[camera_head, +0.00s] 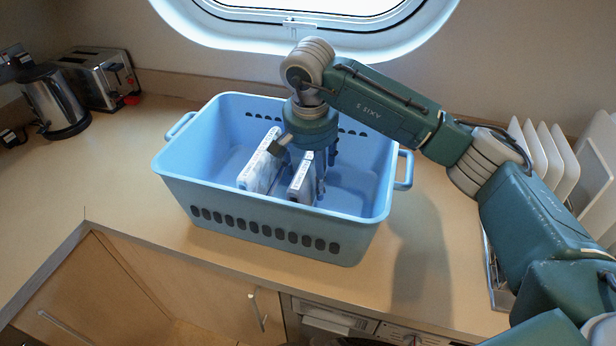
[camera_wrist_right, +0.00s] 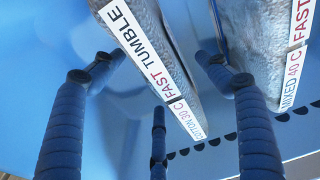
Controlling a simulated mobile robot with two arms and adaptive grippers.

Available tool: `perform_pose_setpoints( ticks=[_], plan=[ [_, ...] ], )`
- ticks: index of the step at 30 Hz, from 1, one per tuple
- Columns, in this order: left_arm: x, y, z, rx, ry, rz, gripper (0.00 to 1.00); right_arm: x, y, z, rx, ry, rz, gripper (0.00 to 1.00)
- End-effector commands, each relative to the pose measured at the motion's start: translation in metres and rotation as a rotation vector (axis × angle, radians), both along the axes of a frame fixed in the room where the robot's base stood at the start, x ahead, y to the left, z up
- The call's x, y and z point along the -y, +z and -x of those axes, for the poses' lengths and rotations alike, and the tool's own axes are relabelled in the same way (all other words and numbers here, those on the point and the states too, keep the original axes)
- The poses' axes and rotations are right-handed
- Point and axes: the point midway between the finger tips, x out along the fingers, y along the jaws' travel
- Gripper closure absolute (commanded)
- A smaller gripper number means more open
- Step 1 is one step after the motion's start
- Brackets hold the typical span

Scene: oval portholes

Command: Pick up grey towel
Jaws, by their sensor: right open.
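Two towels stand on edge in the blue basket (camera_head: 170,185), each with a white label strip: a left towel (camera_head: 268,172) and a right towel (camera_head: 305,184). Both look greyish, so I cannot tell by colour which is meant. My right gripper (camera_head: 322,178) is open, pointing down inside the basket by the right towel. In the right wrist view its dark blue fingers (camera_wrist_right: 150,78) are spread on both sides of a grey towel (camera_wrist_right: 166,35) labelled "COTTON 30 C FAST TUMBLE". A second grey towel (camera_wrist_right: 256,45), labelled "MIXED 40 C FAST", stands to the right. Contact is unclear.
The basket's walls surround the towels, and its front sits near the counter edge. A kettle (camera_head: 55,100) and toaster (camera_head: 98,78) stand at the left. Several white plates (camera_head: 555,160) stand in a rack at the right. The counter (camera_head: 130,170) left of the basket is clear.

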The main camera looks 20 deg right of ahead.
Motion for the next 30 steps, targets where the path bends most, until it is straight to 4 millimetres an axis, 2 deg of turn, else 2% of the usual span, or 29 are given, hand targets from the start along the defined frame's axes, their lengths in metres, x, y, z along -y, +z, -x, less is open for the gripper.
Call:
perform_pose_setpoints(
  ticks=[5, 9, 12, 21, 23, 30],
  plan=[
    [0.000, 0.012, 0.000, 0.001, 0.000, -0.001, 0.60, 0.000, -0.013, -0.001, -0.005, 0.000, 0.000, 0.25],
    [-0.001, 0.026, -0.002, 0.003, 0.000, 0.000, 0.60, 0.001, -0.035, -0.003, -0.007, -0.001, 0.001, 0.25],
    [-0.001, 0.029, -0.003, 0.005, 0.000, -0.001, 0.60, 0.002, -0.048, -0.005, -0.004, -0.001, 0.001, 0.25],
    [-0.001, 0.028, -0.003, 0.006, 0.000, -0.001, 0.60, 0.003, -0.055, -0.007, 0.001, 0.000, 0.001, 0.25],
    [-0.001, 0.028, -0.003, 0.006, 0.000, -0.001, 0.60, 0.003, -0.055, -0.007, 0.001, 0.000, 0.001, 0.35],
    [-0.001, 0.028, -0.003, 0.005, 0.000, -0.001, 0.60, 0.002, -0.055, -0.007, 0.001, 0.000, 0.001, 0.83]
  ],
)
